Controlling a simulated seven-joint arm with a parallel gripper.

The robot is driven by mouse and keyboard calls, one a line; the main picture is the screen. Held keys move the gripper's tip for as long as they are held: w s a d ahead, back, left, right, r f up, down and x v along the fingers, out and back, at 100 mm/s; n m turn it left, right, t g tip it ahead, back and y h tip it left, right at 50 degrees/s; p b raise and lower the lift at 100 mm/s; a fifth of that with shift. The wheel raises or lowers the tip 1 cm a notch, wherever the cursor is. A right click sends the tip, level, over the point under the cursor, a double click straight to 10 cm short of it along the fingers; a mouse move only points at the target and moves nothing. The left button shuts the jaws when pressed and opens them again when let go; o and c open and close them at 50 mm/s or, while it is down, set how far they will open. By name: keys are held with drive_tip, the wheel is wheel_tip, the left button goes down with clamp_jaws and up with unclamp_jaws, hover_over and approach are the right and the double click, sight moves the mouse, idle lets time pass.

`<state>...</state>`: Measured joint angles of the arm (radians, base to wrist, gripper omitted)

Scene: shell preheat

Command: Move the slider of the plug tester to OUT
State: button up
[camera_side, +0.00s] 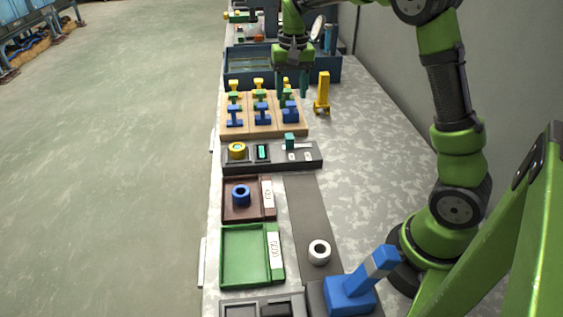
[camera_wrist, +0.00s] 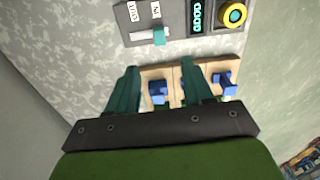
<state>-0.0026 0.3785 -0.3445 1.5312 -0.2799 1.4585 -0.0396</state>
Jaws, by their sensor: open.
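The plug tester (camera_side: 229,164) is a dark grey box across the bench; it also shows at the top of the wrist view (camera_wrist: 178,26). Its teal slider knob (camera_wrist: 159,36) stands at the IN end of a pale slot, away from the OUT label (camera_wrist: 132,12). The knob also shows in the side view (camera_side: 289,141). A lit display (camera_wrist: 197,17) reads GOOD, beside a yellow ring (camera_wrist: 233,14). My gripper (camera_wrist: 160,66) is open with nothing held, above the wooden rack behind the tester, apart from the knob.
The wooden rack (camera_side: 264,131) holds several blue, green and yellow plug-like pieces. A yellow upright piece (camera_side: 322,93) stands right of it. A dark blue bin (camera_side: 240,78) lies behind. In front are a brown tray (camera_side: 232,211) with a blue ring, a green tray (camera_side: 243,258) and a white ring (camera_side: 319,251).

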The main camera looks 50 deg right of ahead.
sight(290, 136)
drive_tip(key=f, duration=1.5)
drive_tip(key=shift+w+d+f, duration=0.1)
drive_tip(key=shift+w+d, duration=0.1)
drive_tip(key=shift+w, duration=0.1)
clamp_jaws()
